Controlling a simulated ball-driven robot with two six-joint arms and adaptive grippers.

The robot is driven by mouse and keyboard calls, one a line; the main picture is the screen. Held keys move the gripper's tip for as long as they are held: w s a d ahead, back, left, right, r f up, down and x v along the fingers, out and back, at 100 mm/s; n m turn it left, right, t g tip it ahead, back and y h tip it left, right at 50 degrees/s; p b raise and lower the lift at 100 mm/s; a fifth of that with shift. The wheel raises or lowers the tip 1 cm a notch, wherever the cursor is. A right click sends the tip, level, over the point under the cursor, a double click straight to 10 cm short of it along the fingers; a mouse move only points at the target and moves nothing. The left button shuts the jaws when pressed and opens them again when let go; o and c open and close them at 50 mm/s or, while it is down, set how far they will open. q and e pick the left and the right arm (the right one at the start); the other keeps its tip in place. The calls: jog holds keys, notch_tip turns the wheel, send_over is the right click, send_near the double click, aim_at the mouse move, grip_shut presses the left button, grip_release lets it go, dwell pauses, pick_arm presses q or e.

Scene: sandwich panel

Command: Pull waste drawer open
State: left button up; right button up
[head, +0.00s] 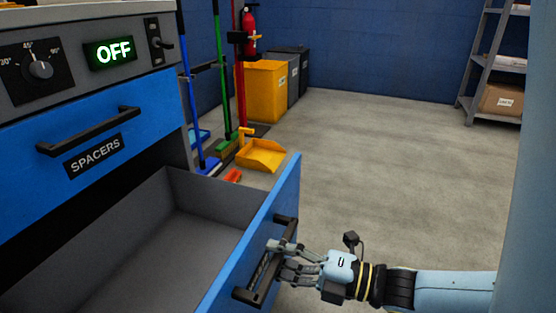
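The lower drawer (262,222) has a blue front and a grey inside. It stands well out from the cabinet, and its inside looks empty where it shows. Its black bar handle (285,228) is on the outer face, with a label behind it that is mostly covered. My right gripper (279,250) comes in from the right at this handle, its fingers reaching around the bar. I cannot tell how firmly the fingers close on it. My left gripper is not in view.
Above is a shut blue drawer (150,100) labelled SPACERS, under a panel with a dial and a lit OFF display (111,53). Brooms, a yellow dustpan (262,156) and bins (267,92) stand behind. The floor to the right is clear up to a shelf (480,60).

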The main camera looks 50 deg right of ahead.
jog(key=v, duration=1.1)
jog(key=shift+s, duration=0.3)
jog(key=shift+w, duration=0.1)
